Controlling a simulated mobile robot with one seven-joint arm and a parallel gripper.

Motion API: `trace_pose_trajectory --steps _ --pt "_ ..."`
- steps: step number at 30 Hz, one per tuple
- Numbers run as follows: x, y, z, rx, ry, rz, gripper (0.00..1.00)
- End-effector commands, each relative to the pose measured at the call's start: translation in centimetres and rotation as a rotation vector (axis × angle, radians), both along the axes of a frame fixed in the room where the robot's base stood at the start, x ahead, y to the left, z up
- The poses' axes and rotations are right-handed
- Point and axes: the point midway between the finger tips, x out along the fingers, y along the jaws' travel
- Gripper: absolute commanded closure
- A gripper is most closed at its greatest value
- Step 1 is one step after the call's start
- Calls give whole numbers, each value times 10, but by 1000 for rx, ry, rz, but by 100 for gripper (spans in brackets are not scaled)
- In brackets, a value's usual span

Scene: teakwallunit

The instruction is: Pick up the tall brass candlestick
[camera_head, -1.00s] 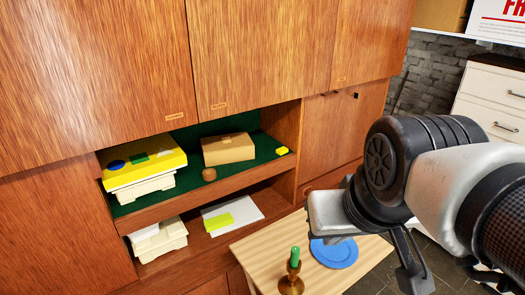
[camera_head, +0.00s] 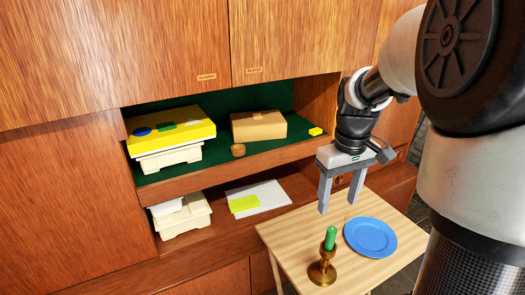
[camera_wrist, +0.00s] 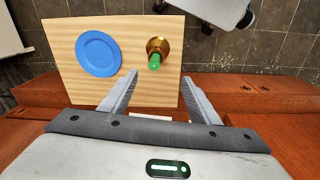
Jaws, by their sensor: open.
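The tall brass candlestick (camera_head: 322,267) stands upright on a light wooden table (camera_head: 291,237) and holds a green candle (camera_head: 331,238). In the wrist view the candlestick (camera_wrist: 158,44) is seen from above, with the candle (camera_wrist: 154,63) toward the camera. My gripper (camera_head: 341,207) is open and empty, pointing down above the table, higher than the candle and beyond it. In the wrist view the candlestick shows past the spread fingertips (camera_wrist: 158,80), apart from them.
A blue plate (camera_head: 370,237) lies right of the candlestick. A lower shelf holds papers (camera_head: 265,197) and a white box (camera_head: 182,217).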

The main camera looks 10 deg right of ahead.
Motion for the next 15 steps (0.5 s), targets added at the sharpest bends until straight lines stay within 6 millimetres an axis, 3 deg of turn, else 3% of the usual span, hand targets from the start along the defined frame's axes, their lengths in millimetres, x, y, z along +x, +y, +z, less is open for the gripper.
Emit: trace_pose_trajectory --steps 1,8,15 --pt "5 -6 -16 6 19 5 44" --pt "12 -15 -40 15 48 24 44" --pt "11 -15 -88 16 50 24 44"
